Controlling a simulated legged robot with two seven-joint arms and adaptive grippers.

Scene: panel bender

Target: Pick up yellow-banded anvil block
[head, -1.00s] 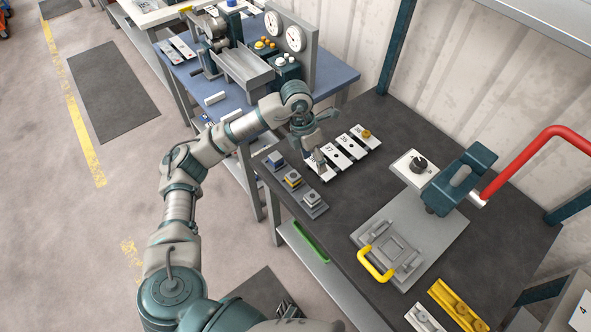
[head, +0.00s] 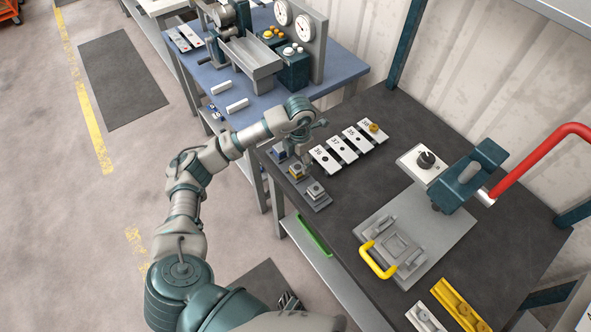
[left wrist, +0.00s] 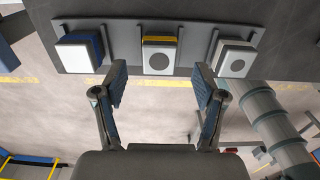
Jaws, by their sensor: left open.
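The yellow-banded anvil block (head: 297,171) sits in the middle place of a grey rack at the left edge of the dark bench. In the left wrist view the yellow-banded block (left wrist: 158,54) shows a pale face with a grey disc. My left gripper (left wrist: 160,82) is open and empty, its fingers apart on either side of the block's line and short of it. In the head view my left gripper (head: 304,156) is above the rack beside the block. Its fingertips are hard to make out there. My right gripper is not in view.
A blue-banded block (left wrist: 80,50) and a grey block (left wrist: 235,60) flank it closely in the rack (left wrist: 120,32). Numbered plates (head: 342,150) lie just behind. A press fixture with a yellow handle (head: 378,260) stands to the right. The bench between is clear.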

